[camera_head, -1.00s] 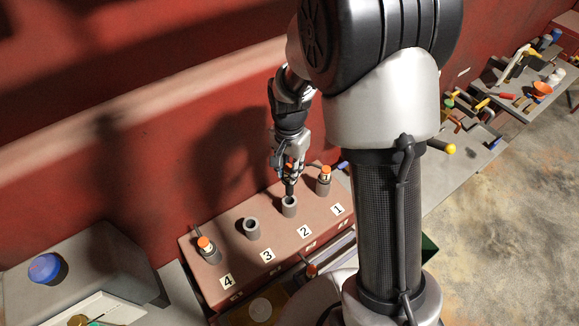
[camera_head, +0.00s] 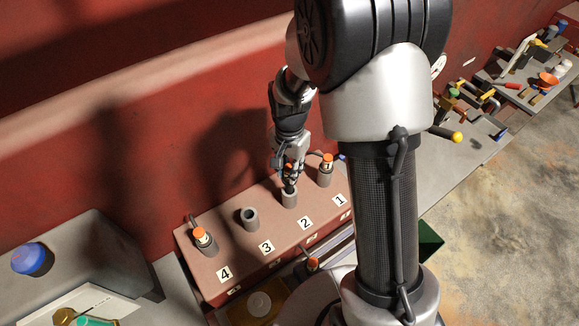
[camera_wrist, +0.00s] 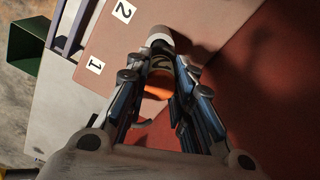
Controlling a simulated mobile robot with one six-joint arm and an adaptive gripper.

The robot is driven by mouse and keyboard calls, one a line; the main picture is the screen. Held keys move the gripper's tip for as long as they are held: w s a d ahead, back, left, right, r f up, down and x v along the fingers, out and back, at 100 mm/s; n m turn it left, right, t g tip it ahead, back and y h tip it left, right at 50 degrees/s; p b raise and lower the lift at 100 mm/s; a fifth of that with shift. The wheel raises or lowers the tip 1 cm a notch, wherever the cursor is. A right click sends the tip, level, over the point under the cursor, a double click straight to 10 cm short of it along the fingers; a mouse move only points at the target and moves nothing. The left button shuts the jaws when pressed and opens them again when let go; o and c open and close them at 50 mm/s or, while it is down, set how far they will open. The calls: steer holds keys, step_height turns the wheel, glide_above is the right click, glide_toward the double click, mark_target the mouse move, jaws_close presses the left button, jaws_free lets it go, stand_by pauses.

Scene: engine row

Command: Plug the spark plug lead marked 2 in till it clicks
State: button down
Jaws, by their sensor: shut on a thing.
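My gripper (camera_head: 289,178) is shut on an orange-capped lead (camera_wrist: 156,88), held between its fingers in the wrist view. The lead is upright over the grey tube by the 2 label (camera_head: 305,223). Its dark lower end meets the mouth of that tube (camera_head: 289,199); I cannot tell how deep it sits. The tube also shows just beyond the fingertips in the wrist view (camera_wrist: 160,40).
Orange-capped leads stand in the tubes by label 1 (camera_head: 326,172) and label 4 (camera_head: 204,241). The tube by label 3 (camera_head: 250,219) is empty. Another orange cap (camera_head: 313,264) lies in front of the block. A red wall (camera_head: 120,150) rises close behind.

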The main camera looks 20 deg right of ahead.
steer(key=shift+f+b, duration=1.55)
steer(key=shift+f, duration=0.6)
steer(key=shift+f+b, duration=0.6)
steer(key=shift+f, duration=0.2)
steer(key=c, duration=1.3)
jaws_free()
steer(key=shift+r, duration=0.15)
step_height(320, 180, up, 12)
steer(key=shift+f, duration=0.1)
